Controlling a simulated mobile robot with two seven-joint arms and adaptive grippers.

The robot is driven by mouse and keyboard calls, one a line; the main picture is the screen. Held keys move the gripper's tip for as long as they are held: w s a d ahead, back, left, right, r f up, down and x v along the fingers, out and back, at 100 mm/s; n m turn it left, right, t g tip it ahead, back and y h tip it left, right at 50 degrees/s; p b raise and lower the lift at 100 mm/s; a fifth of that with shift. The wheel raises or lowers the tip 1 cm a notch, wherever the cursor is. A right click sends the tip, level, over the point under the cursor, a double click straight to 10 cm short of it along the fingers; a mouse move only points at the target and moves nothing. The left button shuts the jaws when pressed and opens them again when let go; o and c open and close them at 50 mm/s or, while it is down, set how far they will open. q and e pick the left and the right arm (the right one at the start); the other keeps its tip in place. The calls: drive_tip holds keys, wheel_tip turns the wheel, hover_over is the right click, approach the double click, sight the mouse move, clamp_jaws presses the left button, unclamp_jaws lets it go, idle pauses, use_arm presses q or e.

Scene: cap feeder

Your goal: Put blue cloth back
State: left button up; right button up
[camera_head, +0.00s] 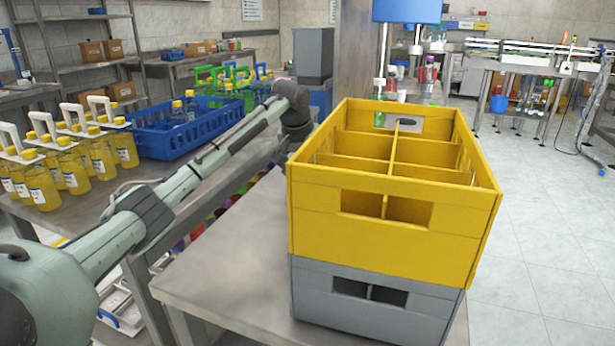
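I cannot make out a blue cloth in the head view. My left arm reaches from the lower left across the table to the left rear side of a yellow crate (390,236). The arm's far end bends down beside the crate, and my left gripper is hidden there, so its fingers and anything in them do not show. My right arm and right gripper are out of view.
The yellow crate has compartments and stands on a grey crate (325,312) on the grey table (225,290). A blue basket (165,142) and several yellow bottles (103,160) stand on a bench at the left. The table's front left is clear.

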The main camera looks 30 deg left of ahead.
use_arm(q)
drive_tip(key=v, duration=1.2)
drive_tip(key=shift+s+f, duration=0.1)
idle(0.5)
idle(0.4)
